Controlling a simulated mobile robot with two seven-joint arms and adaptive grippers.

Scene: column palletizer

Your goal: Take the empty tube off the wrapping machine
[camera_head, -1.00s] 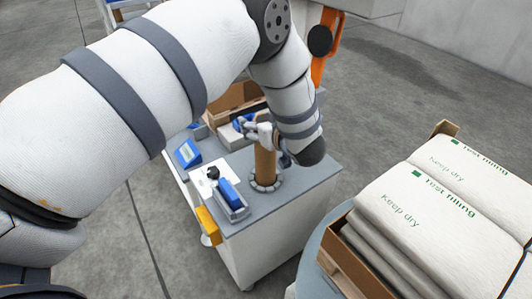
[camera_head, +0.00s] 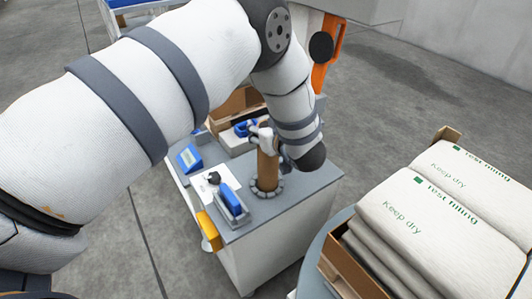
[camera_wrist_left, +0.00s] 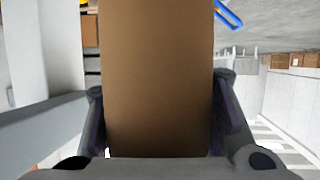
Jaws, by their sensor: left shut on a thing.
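The brown cardboard tube (camera_head: 267,170) stands nearly upright on the grey top of a white cabinet, with its foot inside a ring of grey segments (camera_head: 266,188). My left gripper (camera_head: 265,138) is shut on the upper part of the tube and partly hides it. In the left wrist view the tube (camera_wrist_left: 158,80) fills the middle, between the two fingers (camera_wrist_left: 160,125). Whether the tube's foot is clear of the ring's base cannot be told. My right gripper is not in view.
White sacks marked "Keep dry" (camera_head: 405,220) are stacked at the right. An orange part (camera_head: 327,62) stands behind my arm.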

